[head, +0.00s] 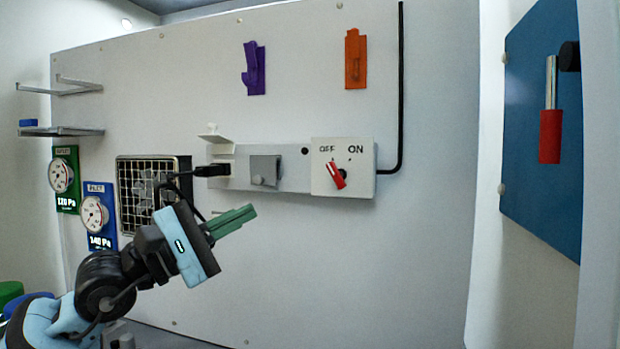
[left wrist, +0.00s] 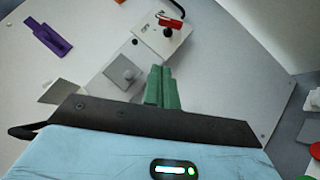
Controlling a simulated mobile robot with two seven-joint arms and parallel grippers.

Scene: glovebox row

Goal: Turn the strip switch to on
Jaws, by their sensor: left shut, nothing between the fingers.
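The strip switch is a red knob (head: 337,175) on a white box (head: 362,180) marked OFF and ON, at the right end of a grey strip (head: 293,170) on the back wall. The knob is tilted, its upper end toward OFF. In the left wrist view the red knob (left wrist: 171,22) and its box (left wrist: 157,43) show at the top, beyond the fingertips. My left gripper (head: 250,213) has green fingers, shut and empty, below and left of the switch, apart from it. The fingers also show in the left wrist view (left wrist: 161,72). My right gripper is not in view.
A black plug (head: 210,170) with a cable sits at the strip's left end, near a grey flap (head: 264,170). A fan grille (head: 150,190) and two gauges are left. Purple (head: 254,68) and orange (head: 355,60) pieces hang above. The wall below the switch is clear.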

